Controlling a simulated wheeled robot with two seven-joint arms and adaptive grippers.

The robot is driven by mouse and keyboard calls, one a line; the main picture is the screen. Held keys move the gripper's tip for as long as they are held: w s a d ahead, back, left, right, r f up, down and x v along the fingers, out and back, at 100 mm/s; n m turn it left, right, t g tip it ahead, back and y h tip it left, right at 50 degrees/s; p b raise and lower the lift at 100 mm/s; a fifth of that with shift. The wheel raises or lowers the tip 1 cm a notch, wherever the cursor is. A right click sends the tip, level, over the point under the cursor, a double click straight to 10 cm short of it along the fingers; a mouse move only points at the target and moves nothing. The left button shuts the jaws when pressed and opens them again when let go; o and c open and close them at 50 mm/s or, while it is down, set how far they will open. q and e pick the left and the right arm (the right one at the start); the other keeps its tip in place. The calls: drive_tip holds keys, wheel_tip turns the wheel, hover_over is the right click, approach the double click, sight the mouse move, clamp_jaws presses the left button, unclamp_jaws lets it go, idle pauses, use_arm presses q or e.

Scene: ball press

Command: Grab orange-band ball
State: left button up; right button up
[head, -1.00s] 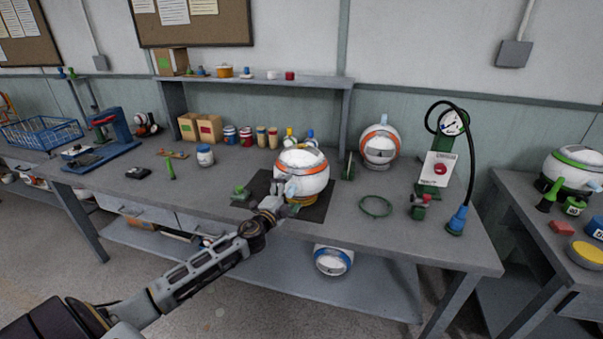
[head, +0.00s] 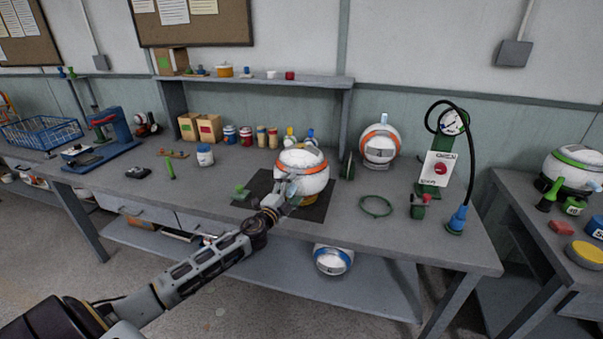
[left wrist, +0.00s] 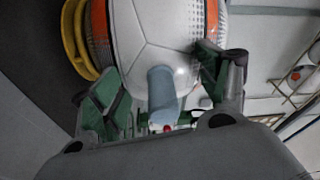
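A white ball with an orange band (head: 316,178) sits on a dark mat (head: 258,184) at the middle of the bench. My left gripper (head: 287,190) is at its near side. In the left wrist view the ball (left wrist: 155,35) fills the top, with a yellow ring (left wrist: 78,45) beside it. The green fingers of my left gripper (left wrist: 160,68) are spread wide, with a grey-blue stub (left wrist: 162,90) between them, apart from both. I cannot tell whether the fingertips touch the ball. A second orange-band ball (head: 380,147) stands farther back. My right gripper is not in view.
A green ring (head: 375,206) lies right of the mat, near a gauge stand (head: 436,170) with a black hose. A small green block (head: 241,191) is left of the ball. Jars and boxes stand behind. A blue-band ball (head: 333,260) is on the lower shelf.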

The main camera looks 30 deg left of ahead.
use_arm(q)
drive_tip(key=shift+s, duration=0.1)
drive_tip(key=c, duration=0.7)
clamp_jaws()
drive_tip(key=shift+r, duration=0.1)
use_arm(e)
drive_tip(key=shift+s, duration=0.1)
use_arm(q)
drive_tip(key=shift+r, duration=0.1)
drive_tip(key=shift+r, duration=0.45)
wheel_tip(320, 180, up, 8)
drive_tip(key=p, duration=0.2)
drive_tip(key=shift+f+p, duration=0.2)
drive_tip(key=shift+p, duration=0.1)
drive_tip(key=shift+r, duration=0.7)
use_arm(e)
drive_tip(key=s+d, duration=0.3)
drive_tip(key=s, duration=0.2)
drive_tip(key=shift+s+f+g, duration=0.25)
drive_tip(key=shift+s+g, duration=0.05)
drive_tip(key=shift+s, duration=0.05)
